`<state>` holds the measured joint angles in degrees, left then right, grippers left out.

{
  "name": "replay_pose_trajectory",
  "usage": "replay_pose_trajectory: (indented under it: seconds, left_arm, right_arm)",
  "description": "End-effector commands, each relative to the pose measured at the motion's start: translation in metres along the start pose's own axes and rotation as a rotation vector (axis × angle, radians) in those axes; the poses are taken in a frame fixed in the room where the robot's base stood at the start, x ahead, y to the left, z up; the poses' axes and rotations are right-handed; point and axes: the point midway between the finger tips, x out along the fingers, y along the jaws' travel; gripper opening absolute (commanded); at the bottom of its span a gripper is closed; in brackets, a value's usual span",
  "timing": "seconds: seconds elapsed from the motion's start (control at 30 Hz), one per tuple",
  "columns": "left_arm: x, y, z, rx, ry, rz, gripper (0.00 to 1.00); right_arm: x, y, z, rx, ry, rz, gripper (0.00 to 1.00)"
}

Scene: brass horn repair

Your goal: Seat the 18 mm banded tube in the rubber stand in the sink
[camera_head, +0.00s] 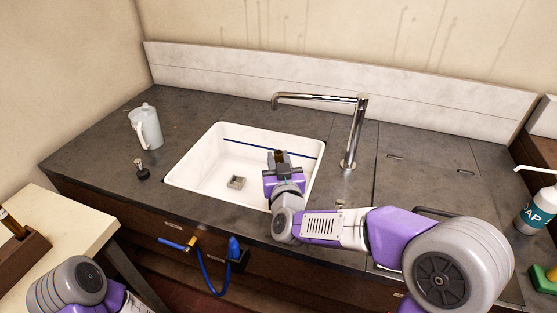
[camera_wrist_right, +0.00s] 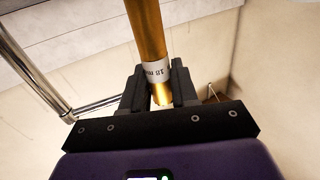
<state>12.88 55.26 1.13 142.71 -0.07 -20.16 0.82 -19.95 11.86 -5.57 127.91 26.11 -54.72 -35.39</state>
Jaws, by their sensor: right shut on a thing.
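My right gripper (camera_head: 280,155) is over the right part of the white sink (camera_head: 205,155). It is shut on a brass tube, which shows best in the right wrist view (camera_wrist_right: 148,32). The tube has a white band (camera_wrist_right: 156,71) with dark print reading "18 m", partly hidden by the fingers (camera_wrist_right: 158,88). In the head view only a small dark brassy bit of it shows at the fingertips. A small grey-brown block (camera_head: 236,182), apparently the rubber stand, sits on the sink floor, left of my gripper and apart from it. My left gripper is out of view.
A white jug (camera_head: 147,127) and a small dark-based item (camera_head: 142,172) stand left on the counter. A soap bottle (camera_head: 536,212) is far right. A blue hose (camera_head: 213,283) hangs in front.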

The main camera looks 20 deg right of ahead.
Motion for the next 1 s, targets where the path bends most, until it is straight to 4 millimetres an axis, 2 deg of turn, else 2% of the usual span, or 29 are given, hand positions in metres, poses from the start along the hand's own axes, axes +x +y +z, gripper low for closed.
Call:
replay_pose_trajectory:
  seconds: [0.83, 1.0]
  left_arm:
    - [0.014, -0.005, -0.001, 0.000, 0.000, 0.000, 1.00]
    - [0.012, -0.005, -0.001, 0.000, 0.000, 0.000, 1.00]
  right_arm:
    - [0.000, 0.000, 0.022, 0.000, 0.001, 0.000, 0.00]
    - [0.000, 0.000, 0.019, 0.000, 0.001, 0.000, 0.00]
